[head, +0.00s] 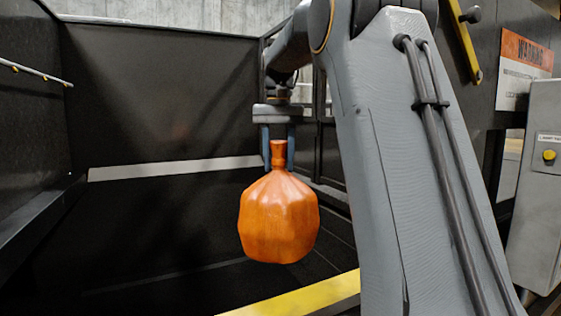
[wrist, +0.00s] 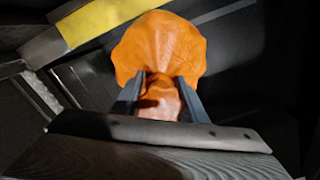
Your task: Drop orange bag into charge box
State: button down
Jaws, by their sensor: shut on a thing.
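The orange bag (head: 279,218) hangs upright from my gripper (head: 278,160) in the head view. My gripper is shut on the bag's narrow neck, with a finger on each side. In the wrist view the bag (wrist: 160,50) spreads out beyond the fingertips of my gripper (wrist: 160,88). The charge box (head: 160,110) is the dark, open-topped metal bay behind and around the bag. The bag hangs free, and no contact with the box walls or floor shows. How high it hangs above the box floor I cannot tell.
A yellow-topped edge (head: 290,297) runs along the near side of the box; it also shows in the wrist view (wrist: 100,18). A grey control box with a yellow button (head: 548,155) and a warning sign (head: 523,70) are at the right. A rail (head: 35,72) is at the left wall.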

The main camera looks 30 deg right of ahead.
aim_at(278, 142)
jog(key=shift+a+r, duration=0.1)
jog(key=c, duration=1)
grip_release()
notch_tip(278, 142, up, 7)
jog(key=shift+w+f+b, duration=0.1)
jog(key=shift+f+b, duration=0.1)
jog(key=shift+b, duration=0.7)
jog(key=shift+r, duration=0.6)
